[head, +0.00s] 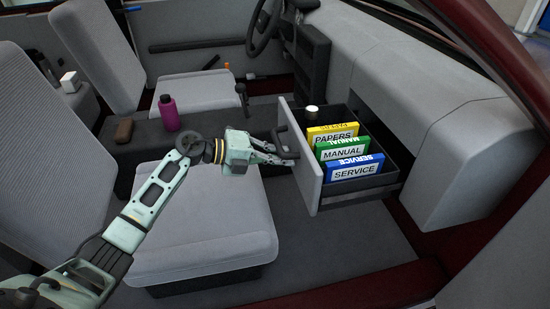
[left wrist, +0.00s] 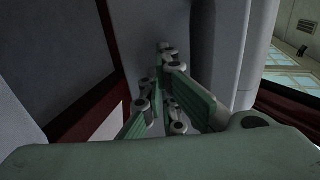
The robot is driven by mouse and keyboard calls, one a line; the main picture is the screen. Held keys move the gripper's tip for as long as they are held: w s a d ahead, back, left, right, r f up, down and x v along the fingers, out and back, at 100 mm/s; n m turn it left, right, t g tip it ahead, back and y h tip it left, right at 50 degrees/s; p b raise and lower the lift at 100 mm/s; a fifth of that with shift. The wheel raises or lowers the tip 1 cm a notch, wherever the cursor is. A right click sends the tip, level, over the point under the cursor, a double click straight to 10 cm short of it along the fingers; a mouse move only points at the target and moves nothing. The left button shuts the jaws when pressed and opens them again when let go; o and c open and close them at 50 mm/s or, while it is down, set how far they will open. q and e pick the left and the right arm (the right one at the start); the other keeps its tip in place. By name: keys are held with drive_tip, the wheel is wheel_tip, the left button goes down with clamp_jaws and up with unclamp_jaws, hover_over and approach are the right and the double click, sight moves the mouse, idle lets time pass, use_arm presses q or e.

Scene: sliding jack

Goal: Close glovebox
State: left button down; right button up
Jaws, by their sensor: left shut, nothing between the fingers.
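The glovebox is a drawer (head: 310,186) pulled out of the grey dashboard. It has a grey front panel with a dark handle (head: 284,133) on its outer face. Inside stand a yellow papers box (head: 334,134), a green manual box (head: 343,151), a blue service box (head: 355,170) and a small pale cylinder (head: 312,112). My left gripper (head: 295,158) is shut and empty, its tips at the front panel just below the handle. I cannot tell whether they touch. In the left wrist view its fingers (left wrist: 163,95) point at a grey surface. My right gripper is not in view.
The dashboard (head: 440,120) stands right of the drawer. A grey seat (head: 200,225) lies under my left arm. A magenta bottle (head: 168,112) and a brown item (head: 124,130) stand on the console. The steering wheel (head: 263,25) is at the back. Open floor (head: 350,240) lies below the drawer.

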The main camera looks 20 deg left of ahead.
use_arm(q)
drive_tip(key=shift+d, duration=0.1)
